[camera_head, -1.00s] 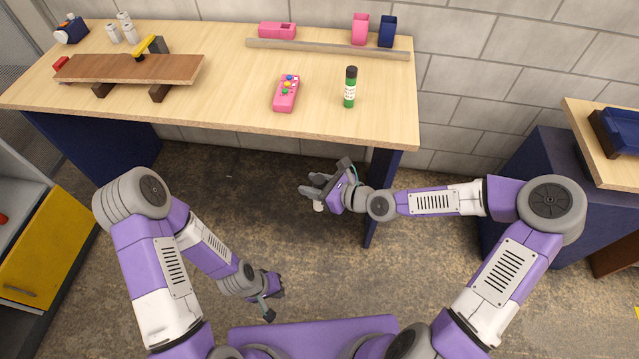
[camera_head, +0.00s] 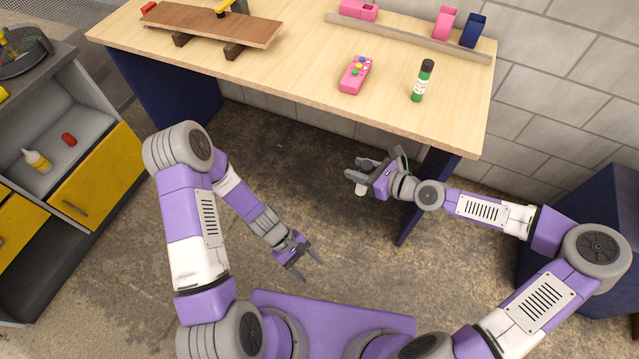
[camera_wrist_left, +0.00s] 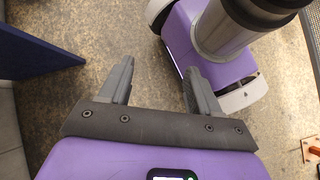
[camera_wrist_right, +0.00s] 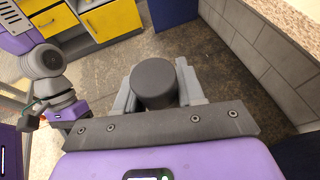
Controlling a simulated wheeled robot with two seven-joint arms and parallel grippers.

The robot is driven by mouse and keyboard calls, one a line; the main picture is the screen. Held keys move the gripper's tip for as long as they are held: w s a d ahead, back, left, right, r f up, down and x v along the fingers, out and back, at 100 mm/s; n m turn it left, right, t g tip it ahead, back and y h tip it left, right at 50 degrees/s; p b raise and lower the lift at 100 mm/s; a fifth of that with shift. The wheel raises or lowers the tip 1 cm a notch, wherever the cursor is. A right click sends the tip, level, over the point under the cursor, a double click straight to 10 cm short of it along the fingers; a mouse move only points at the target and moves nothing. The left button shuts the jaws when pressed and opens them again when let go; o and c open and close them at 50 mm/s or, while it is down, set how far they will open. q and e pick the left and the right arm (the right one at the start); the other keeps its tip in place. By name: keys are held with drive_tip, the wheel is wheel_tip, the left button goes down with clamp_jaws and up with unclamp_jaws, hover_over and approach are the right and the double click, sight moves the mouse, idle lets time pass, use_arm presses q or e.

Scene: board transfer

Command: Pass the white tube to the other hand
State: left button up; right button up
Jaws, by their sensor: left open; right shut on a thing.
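My right gripper (camera_head: 352,171) is shut on the white tube (camera_head: 361,190). It holds the tube in the air in front of the table, and a small white part shows below the fingers in the head view. In the right wrist view a round dark grey end of the held tube (camera_wrist_right: 155,82) sits between the fingers; the rest is hidden. My left gripper (camera_head: 309,268) is open and empty, lower and to the left of the tube, with a clear gap between them. Its spread fingers also show in the left wrist view (camera_wrist_left: 158,75), with nothing between them.
The wooden table (camera_head: 290,85) stands behind the grippers. On it are a pink box with coloured buttons (camera_head: 355,75), a green glue stick (camera_head: 422,82) and a brown board (camera_head: 212,24) on blocks. A yellow-fronted cabinet (camera_head: 97,180) stands left. Floor around the grippers is free.

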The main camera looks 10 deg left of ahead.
use_arm(q)
drive_tip(key=w+r+n+t+h, duration=0.8)
drive_tip(key=w+r+n+h, duration=0.2)
drive_tip(key=w+r, duration=0.7)
drive_tip(key=x, duration=0.4)
drive_tip(key=f+x, duration=0.1)
drive_tip(key=x, duration=0.3)
drive_tip(key=w+x, duration=0.1)
drive_tip(key=x, duration=0.3)
drive_tip(key=shift+f, duration=0.3)
drive_tip(key=c, duration=1)
drive_tip(key=shift+c, duration=0.4)
use_arm(e)
drive_tip(key=o, duration=1.2)
